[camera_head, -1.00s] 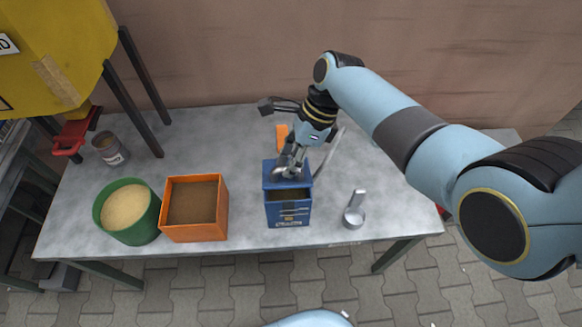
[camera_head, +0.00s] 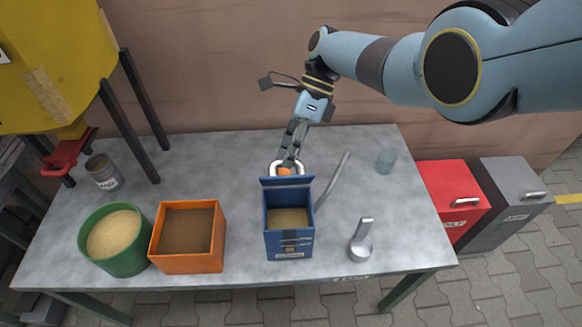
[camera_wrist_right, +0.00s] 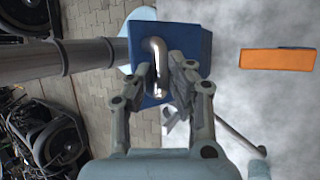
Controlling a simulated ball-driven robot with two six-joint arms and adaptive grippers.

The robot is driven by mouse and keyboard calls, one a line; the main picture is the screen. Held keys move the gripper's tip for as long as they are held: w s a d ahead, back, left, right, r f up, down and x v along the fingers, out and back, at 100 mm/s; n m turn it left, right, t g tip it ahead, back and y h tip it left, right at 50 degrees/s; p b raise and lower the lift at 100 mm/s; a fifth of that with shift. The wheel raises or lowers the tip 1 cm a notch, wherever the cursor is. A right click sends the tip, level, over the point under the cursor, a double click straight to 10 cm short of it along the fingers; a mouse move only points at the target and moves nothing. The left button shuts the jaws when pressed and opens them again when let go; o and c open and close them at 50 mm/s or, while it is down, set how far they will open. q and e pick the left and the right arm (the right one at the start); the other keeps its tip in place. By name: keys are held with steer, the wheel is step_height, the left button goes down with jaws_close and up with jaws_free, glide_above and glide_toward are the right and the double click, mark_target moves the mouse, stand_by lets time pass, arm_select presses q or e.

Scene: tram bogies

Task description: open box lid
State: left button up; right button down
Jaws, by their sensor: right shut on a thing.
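The blue box (camera_head: 288,245) stands near the table's front edge, and brown grainy material shows inside it. Its blue lid (camera_head: 302,182) is raised along the back edge, roughly upright, so the top is open. My right gripper (camera_head: 290,161) is behind the lid, at the pale metal handle (camera_head: 299,165). In the right wrist view, the fingers (camera_wrist_right: 162,78) are shut on the bent metal handle (camera_wrist_right: 157,50) of the blue lid (camera_wrist_right: 190,50). My left gripper is not in view.
Left of the box stand an orange bin (camera_head: 190,263) and a green tub (camera_head: 130,264). Right of it is a metal scoop (camera_head: 361,246); a grey bar (camera_head: 334,178) lies behind. An orange block (camera_wrist_right: 278,59) lies near the lid. A glass (camera_head: 385,161) stands farther right.

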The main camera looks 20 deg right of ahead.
steer(key=shift+w+d+f+b, duration=0.2)
steer(key=shift+w+f+b, duration=0.2)
steer(key=shift+b, duration=0.05)
stand_by(0.3)
steer(key=c, duration=1.6)
jaws_free()
steer(key=shift+c, duration=0.2)
steer(key=o, duration=0.4)
steer(key=shift+w, duration=0.25)
steer(key=v, duration=1.2)
steer(key=shift+s, duration=0.1)
